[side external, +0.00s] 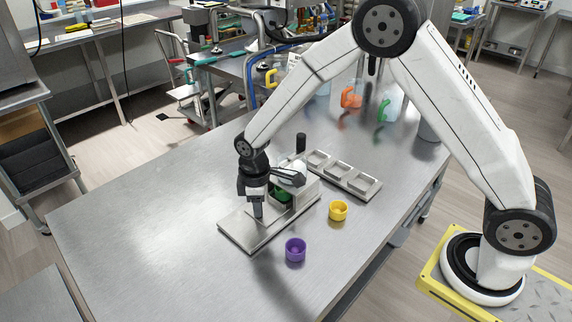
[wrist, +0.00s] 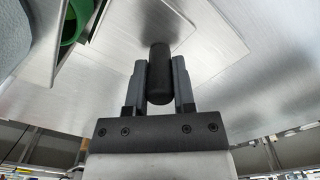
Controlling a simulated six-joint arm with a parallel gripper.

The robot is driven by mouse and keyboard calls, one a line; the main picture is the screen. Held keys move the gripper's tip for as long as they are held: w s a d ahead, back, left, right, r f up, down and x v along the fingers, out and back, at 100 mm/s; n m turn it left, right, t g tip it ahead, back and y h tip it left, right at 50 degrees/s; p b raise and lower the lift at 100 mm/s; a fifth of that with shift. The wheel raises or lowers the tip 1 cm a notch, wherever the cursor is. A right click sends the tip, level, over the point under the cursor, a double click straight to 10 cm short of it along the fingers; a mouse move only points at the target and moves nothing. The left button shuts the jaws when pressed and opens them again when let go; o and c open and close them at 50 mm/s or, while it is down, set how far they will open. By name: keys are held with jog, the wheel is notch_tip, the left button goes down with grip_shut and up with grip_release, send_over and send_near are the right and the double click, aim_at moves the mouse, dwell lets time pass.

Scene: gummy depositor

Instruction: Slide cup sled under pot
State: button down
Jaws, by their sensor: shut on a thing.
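My gripper (side external: 257,208) points down over the left part of the depositor's flat metal base plate (side external: 238,234). In the wrist view its fingers (wrist: 159,85) are shut on an upright black handle (wrist: 159,62), which I take to be the cup sled's. A green cup (side external: 282,194) sits just right of my gripper, beneath the whitish pot (side external: 293,174). Part of the green cup (wrist: 77,22) also shows at the upper left of the wrist view. The sled itself is mostly hidden, and I cannot tell whether the cup is centred under the pot.
A purple cup (side external: 295,250) and a yellow cup (side external: 338,210) stand in front of the depositor. A metal tray with square pockets (side external: 352,190) lies behind to the right. The table's left side is clear.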

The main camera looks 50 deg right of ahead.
aim_at(268, 208)
dwell(0.4)
jog(key=shift+d, duration=1.75)
jog(key=shift+c, duration=2.2)
grip_release()
jog(key=shift+r, duration=0.15)
notch_tip(268, 208, up, 8)
jog(key=shift+f, duration=0.2)
